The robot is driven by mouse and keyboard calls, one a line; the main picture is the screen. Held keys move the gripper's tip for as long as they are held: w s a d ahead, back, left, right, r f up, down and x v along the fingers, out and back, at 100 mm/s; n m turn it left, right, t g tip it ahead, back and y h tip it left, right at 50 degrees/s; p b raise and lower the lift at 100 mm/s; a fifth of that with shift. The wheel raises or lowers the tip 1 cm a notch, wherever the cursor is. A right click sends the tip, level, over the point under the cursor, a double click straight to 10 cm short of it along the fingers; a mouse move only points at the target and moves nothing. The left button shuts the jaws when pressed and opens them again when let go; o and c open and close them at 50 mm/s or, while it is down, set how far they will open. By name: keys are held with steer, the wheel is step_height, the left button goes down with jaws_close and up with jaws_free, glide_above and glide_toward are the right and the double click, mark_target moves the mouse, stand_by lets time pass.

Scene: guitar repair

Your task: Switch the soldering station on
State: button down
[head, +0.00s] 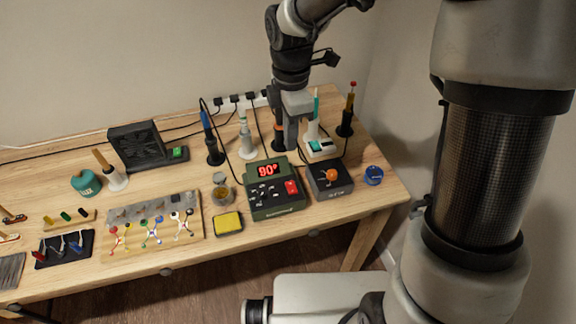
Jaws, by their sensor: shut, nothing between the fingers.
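The soldering station (276,211) is a dark green box on the wooden table. Its display (268,170) glows red and appears to read 90°. My gripper (291,146) points down behind the station's right side, above and beyond the red switch. It is shut and empty. It partly hides the stands behind it, and I cannot tell its exact height above the table.
A dark box with an orange knob (330,176) stands close on the station's right. A yellow sponge tray (228,223) and a small jar (222,190) are on its left. Upright tools in stands, including a blue-handled iron (207,125), crowd the back.

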mark_target(292, 188)
step_height(292, 188, down, 14)
steer(key=b, duration=0.2)
steer(key=shift+b, duration=0.4)
steer(key=shift+f, duration=0.2)
stand_by(0.3)
steer(key=shift+s, duration=0.15)
steer(key=shift+s+d+r, duration=0.15)
steer(key=shift+s+d, duration=0.05)
steer(key=shift+s, duration=0.4)
